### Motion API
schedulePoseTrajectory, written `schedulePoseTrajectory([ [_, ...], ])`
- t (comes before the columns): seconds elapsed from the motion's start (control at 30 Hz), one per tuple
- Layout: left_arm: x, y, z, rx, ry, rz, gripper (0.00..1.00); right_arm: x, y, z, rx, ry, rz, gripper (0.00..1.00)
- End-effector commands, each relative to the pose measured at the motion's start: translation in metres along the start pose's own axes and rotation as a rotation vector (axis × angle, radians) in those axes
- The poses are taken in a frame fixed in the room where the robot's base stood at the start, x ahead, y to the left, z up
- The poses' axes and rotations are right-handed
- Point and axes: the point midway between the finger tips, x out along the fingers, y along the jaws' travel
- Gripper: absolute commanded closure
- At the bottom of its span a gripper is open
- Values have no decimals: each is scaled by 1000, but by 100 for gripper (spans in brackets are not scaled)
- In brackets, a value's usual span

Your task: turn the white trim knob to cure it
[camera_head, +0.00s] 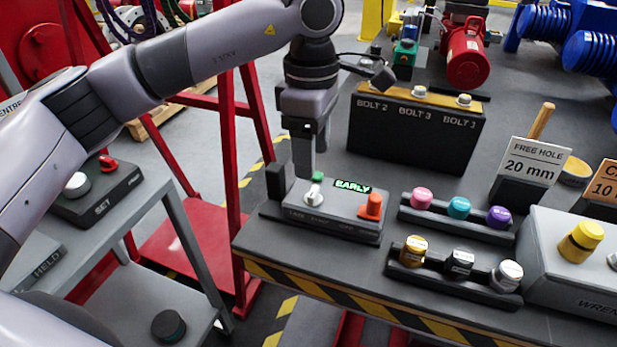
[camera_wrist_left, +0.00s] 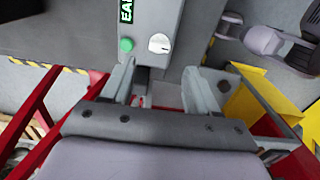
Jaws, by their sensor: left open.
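The white knob (camera_head: 314,195) sits on the left part of a grey control box (camera_head: 345,225), beside a green button (camera_head: 317,176) and a lit sign reading EARLY (camera_head: 352,186). An orange knob (camera_head: 374,205) is at the box's right end. My left gripper (camera_head: 303,165) points down just above and behind the white knob. In the left wrist view the gripper (camera_wrist_left: 160,68) is open and empty. The white knob (camera_wrist_left: 160,43) shows just beyond the fingertips, apart from them. The box's front lettering is too small to read surely.
Pink, teal and purple knobs (camera_head: 459,207) stand right of the box, with gold, black and silver ones (camera_head: 460,262) in front. A dark bolt block (camera_head: 415,130) stands behind. Another white knob (camera_head: 77,184) is on the SET box at left. The table's striped front edge is close.

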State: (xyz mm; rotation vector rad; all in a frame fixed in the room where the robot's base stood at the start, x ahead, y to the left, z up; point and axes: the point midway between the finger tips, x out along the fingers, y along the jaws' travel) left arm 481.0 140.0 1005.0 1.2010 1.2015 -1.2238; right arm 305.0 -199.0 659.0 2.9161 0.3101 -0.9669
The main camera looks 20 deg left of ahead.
Motion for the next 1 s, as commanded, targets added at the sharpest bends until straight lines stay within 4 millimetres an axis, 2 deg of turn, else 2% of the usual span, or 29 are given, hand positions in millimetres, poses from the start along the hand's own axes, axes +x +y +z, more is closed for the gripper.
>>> schedulePoseTrajectory([
  [0.13, 8, 1, -4, -3, 20, 5, 40, 0, 0, 0, 0, 0, -1, 55],
  [0.5, 60, 1, -4, -2, 15, 4, 40, -2, 0, -3, -2, 5, 0, 55],
  [0.87, 69, 1, -4, -2, 13, 6, 40, -2, 1, -2, -3, 3, 1, 55],
  [0.9, 69, 1, -4, -2, 13, 6, 44, -2, 1, -2, -3, 3, 2, 55],
  [0.97, 69, 1, -4, -2, 13, 6, 63, -2, 1, -2, -3, 3, 2, 55],
  [1.0, 69, 1, -4, -2, 13, 6, 76, -2, 1, -2, -3, 2, 2, 55],
])
